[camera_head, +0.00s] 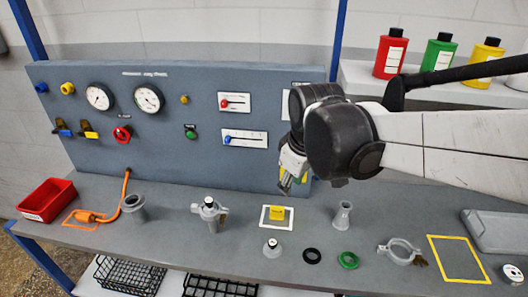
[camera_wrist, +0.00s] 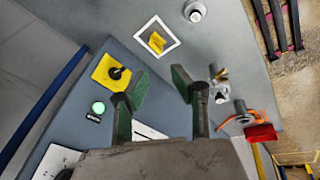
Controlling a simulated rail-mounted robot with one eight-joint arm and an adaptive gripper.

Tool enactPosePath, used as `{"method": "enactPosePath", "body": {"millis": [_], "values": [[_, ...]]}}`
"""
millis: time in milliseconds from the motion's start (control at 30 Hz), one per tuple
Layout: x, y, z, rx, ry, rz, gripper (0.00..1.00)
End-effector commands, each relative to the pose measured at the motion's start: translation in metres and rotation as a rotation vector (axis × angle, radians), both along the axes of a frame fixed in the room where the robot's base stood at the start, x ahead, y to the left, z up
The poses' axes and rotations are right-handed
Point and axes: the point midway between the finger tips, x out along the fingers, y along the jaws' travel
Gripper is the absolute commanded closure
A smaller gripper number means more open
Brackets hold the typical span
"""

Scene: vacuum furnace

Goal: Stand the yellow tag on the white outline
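The yellow tag (camera_head: 276,213) is inside the white outline (camera_head: 264,224) on the bench top, towards the outline's back edge in the head view. It looks upright there. In the wrist view the tag (camera_wrist: 156,42) also lies within the white square (camera_wrist: 174,40), turned at an angle to its sides. My gripper (camera_head: 287,184) is above the bench, behind the outline and close to the panel. In the wrist view its green-padded fingers (camera_wrist: 160,90) are spread wide with nothing between them, apart from the tag.
A grey panel (camera_head: 160,165) stands behind the bench, with a yellow plate and black knob (camera_wrist: 111,72) near my fingers. A valve (camera_head: 209,213) stands left.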

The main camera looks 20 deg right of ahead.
Motion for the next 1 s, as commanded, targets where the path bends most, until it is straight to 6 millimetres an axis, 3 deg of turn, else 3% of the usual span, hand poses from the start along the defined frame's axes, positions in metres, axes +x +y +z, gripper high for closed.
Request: {"method": "enactPosePath", "body": {"millis": [200,500,700,1000], "values": [[-0.041,0.0,0.012,0.077,-0.117,-0.203,0.76],[-0.083,0.0,0.015,0.207,-0.259,-0.449,0.76],[-0.095,0.0,0.013,0.258,-0.304,-0.526,0.76],[-0.096,0.0,0.014,0.268,-0.312,-0.539,0.76]]}}
